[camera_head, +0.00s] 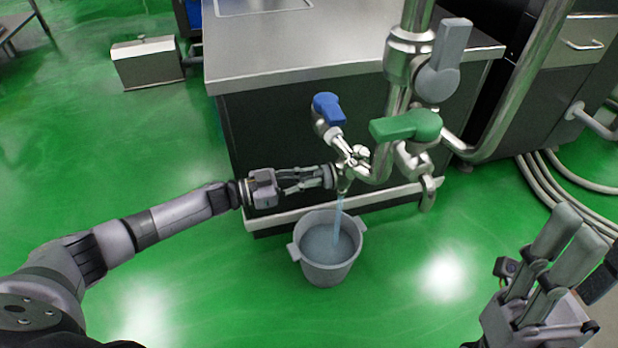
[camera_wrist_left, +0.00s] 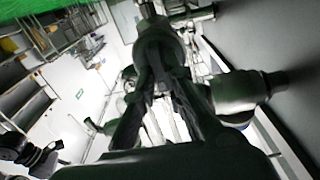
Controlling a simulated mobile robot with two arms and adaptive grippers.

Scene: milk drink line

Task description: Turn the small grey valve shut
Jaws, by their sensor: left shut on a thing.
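The small grey valve (camera_head: 328,176) sits at the lower outlet of the steel pipework, mostly hidden by my fingers. My left gripper (camera_head: 318,178) reaches it from the left and is shut on it. In the left wrist view, my left gripper (camera_wrist_left: 160,88) has its fingers closing around a rounded grey part (camera_wrist_left: 158,42). A stream of water (camera_head: 339,222) falls from the outlet into a grey bucket (camera_head: 322,275) on the floor. My right gripper (camera_head: 567,225) is at the lower right, away from the pipes; its finger gap is not clear.
A blue valve handle (camera_head: 328,107), a green handle (camera_head: 406,126) and a larger grey handle (camera_head: 446,62) are on the pipes close by. A steel-topped counter (camera_head: 290,50) stands behind. Hoses (camera_head: 570,185) lie at the right.

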